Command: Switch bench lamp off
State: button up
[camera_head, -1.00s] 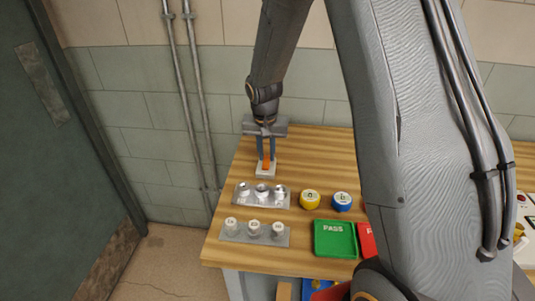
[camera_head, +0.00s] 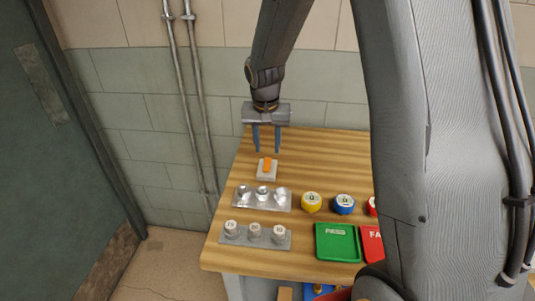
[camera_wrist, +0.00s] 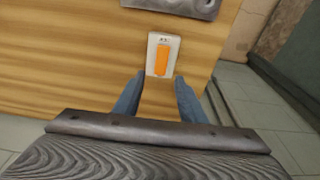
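The bench lamp switch (camera_head: 267,169) is a small white plate with an orange rocker, lying on the wooden bench near its back left. It also shows in the wrist view (camera_wrist: 162,55), just beyond my fingertips. My gripper (camera_head: 266,150) hangs above and slightly behind the switch, pointing down. Its two blue-grey fingers are apart with nothing between them, and they do not touch the switch. The wrist view shows the same open fingers (camera_wrist: 158,80). No lamp is visible, so I cannot tell whether it is lit.
In front of the switch are two grey racks (camera_head: 263,206) with several small pieces. A wall with pipes stands behind.

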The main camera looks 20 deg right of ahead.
aim_at(267, 165)
jog(key=shift+s+a+r+b, duration=0.1)
jog(key=shift+s+r+b, duration=0.05)
jog(key=shift+r, duration=0.65)
jog(key=shift+s+a+r+b, duration=0.1)
jog(key=shift+s+r+b, duration=0.05)
jog(key=shift+r, duration=0.6)
jog(key=shift+d, duration=0.1)
jog(key=s+f+n, duration=0.1)
jog(key=s+n, duration=0.1)
jog(key=s, duration=0.8)
jog(key=s+f+n+b, duration=0.1)
jog(key=s+f+n, duration=0.1)
jog(key=s, duration=0.8)
jog(key=shift+s+d+g+y, duration=0.3)
jog(key=shift+s+d+y, duration=0.05)
jog(key=shift+d+y, duration=0.1)
